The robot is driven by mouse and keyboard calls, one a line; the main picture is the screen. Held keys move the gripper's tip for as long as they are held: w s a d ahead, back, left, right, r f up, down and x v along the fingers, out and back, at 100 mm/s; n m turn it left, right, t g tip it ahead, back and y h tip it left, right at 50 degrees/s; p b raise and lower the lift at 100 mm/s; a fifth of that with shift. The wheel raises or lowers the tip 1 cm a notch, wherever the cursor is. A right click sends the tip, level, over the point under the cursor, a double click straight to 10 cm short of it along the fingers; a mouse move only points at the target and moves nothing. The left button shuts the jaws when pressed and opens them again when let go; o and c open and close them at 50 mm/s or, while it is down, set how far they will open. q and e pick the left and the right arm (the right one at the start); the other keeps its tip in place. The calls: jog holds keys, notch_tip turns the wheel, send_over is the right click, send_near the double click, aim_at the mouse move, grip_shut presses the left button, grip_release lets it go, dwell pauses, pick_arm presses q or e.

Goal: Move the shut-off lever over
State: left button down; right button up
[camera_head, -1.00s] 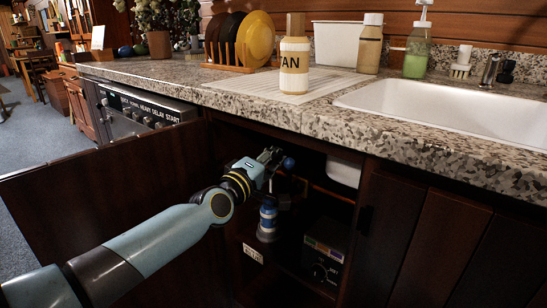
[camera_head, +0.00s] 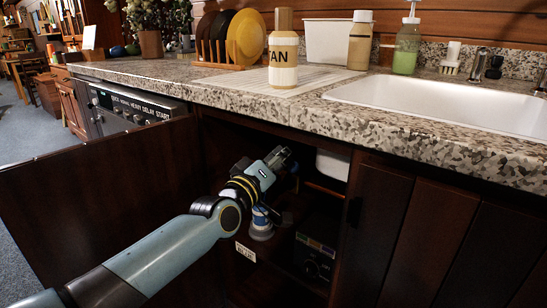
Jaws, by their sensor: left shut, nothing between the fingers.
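My left gripper (camera_head: 280,160) is inside the dark open cabinet under the counter, shut and empty. Its arm comes in from the lower left across the open cabinet door (camera_head: 100,190). A blue and white fitting (camera_head: 262,226) stands below the gripper, partly hidden by my wrist. My right gripper is not in view.
A white basin or pipe part (camera_head: 332,165) hangs at the cabinet's upper right. A dark box (camera_head: 314,258) sits low inside. The granite counter edge (camera_head: 330,122) runs just above the gripper. A bottle (camera_head: 283,60) and a sink (camera_head: 450,105) are on top.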

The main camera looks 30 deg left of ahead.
pick_arm(q)
jog(key=shift+s+d+f+m+b, duration=0.1)
jog(key=shift+d+f+m+b, duration=0.25)
jog(key=shift+d, duration=0.3)
jog(key=shift+d+f+m+b, duration=0.2)
jog(key=shift+d+m+b, duration=0.1)
jog(key=shift+d, duration=0.4)
jog(key=shift+s+d+f+m+b, duration=0.1)
jog(key=shift+d+f+m+b, duration=0.25)
jog(key=shift+d, duration=0.3)
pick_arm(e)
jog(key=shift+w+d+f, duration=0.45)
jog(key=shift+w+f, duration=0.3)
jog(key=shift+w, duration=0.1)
